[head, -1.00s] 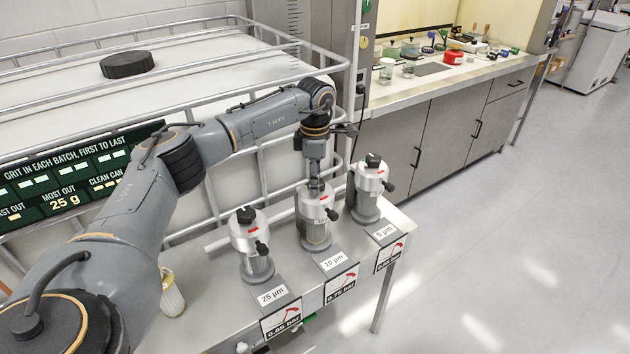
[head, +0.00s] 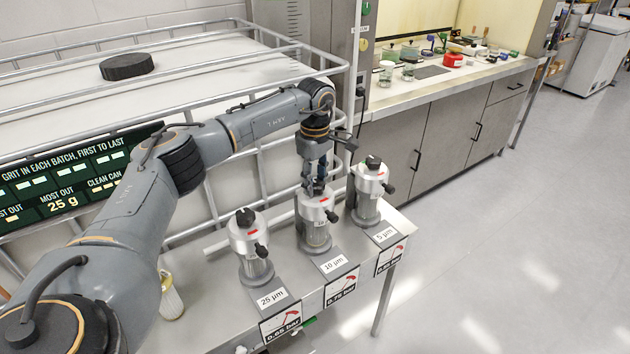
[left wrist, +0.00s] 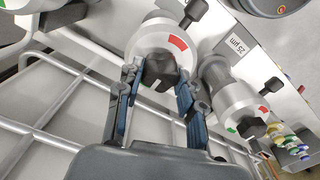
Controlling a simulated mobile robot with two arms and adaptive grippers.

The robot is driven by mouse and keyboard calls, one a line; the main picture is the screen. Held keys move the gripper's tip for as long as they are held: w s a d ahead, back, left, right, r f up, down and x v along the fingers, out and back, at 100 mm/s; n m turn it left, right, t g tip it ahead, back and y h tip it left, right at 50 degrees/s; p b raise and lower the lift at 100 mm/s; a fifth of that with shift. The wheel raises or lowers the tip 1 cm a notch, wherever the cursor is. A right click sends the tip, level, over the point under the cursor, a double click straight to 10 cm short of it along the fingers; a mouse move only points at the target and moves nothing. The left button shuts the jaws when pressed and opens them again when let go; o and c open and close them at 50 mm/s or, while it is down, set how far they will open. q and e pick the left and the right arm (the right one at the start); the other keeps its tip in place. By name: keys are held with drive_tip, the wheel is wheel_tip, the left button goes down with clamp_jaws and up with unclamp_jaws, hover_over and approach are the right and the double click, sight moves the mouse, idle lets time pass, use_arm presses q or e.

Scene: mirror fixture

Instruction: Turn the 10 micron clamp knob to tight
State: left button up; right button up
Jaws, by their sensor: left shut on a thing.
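The 10 micron housing (head: 315,228) is the middle one of three on the bench, a metal cylinder with a black side handle and a "10 µm" label (head: 334,263) in front. My left gripper (head: 318,187) comes straight down on its top and is shut on its black clamp knob (left wrist: 161,71). In the left wrist view the fingers (left wrist: 157,95) lie on both sides of the knob. The silver lid (left wrist: 151,38) around it bears a red mark (left wrist: 178,43). My right gripper is not in view.
The 25 micron housing (head: 250,262) stands to the left and the 5 micron housing (head: 366,208) to the right, both close by. A caged white tank (head: 215,95) stands behind the bench. The floor at right is clear.

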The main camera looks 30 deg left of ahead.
sight(316, 183)
use_arm(q)
drive_tip(key=shift+r, duration=0.1)
idle(0.3)
drive_tip(key=o, duration=1.2)
drive_tip(key=shift+c, duration=0.2)
wheel_tip(316, 183, up, 12)
drive_tip(key=shift+d, duration=0.1)
